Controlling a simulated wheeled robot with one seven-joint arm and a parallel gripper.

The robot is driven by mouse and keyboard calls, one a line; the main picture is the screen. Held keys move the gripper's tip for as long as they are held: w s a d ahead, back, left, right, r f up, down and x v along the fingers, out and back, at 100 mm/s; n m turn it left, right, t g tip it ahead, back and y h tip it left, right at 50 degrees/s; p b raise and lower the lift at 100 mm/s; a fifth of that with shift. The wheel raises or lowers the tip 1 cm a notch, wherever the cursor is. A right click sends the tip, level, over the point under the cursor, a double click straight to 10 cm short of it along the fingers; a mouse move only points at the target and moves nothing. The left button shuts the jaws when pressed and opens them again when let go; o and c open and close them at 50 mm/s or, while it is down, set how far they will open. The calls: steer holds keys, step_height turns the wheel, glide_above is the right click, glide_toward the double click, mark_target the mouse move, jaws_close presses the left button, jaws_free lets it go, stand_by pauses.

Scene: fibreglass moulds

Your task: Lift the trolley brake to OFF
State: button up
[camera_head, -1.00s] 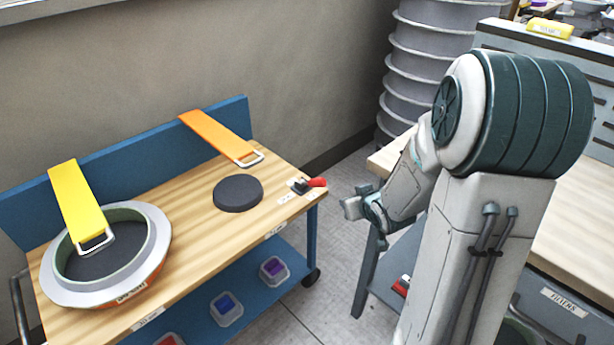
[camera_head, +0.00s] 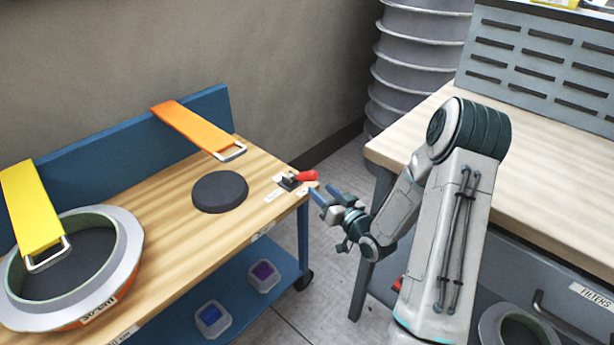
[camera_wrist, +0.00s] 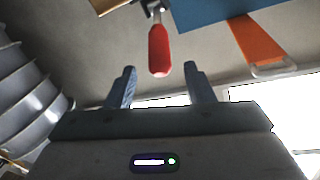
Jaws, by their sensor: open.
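The trolley brake is a lever with a red handle (camera_head: 307,176) on a small dark base, at the right end of the trolley's wooden top (camera_head: 262,160). Small pale labels lie beside the base; their words are too small to read. My gripper (camera_head: 318,192) is just right of the trolley corner, close to the handle's tip. In the wrist view the red handle (camera_wrist: 159,50) lies ahead, between the lines of my two fingers (camera_wrist: 157,72). The fingers are apart, with nothing between them. I cannot tell whether they touch the handle.
A dark round disc (camera_head: 220,191) lies on the trolley top. An orange strap (camera_head: 195,127) and a yellow strap (camera_head: 30,208) hang over the blue back panel. A ring mould (camera_head: 125,265) sits at left. A wooden workbench (camera_head: 430,125) stands at right, across a floor gap.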

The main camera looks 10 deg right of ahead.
mark_target(307, 175)
steer(key=x, duration=0.9)
steer(key=shift+d, duration=0.1)
jaws_close()
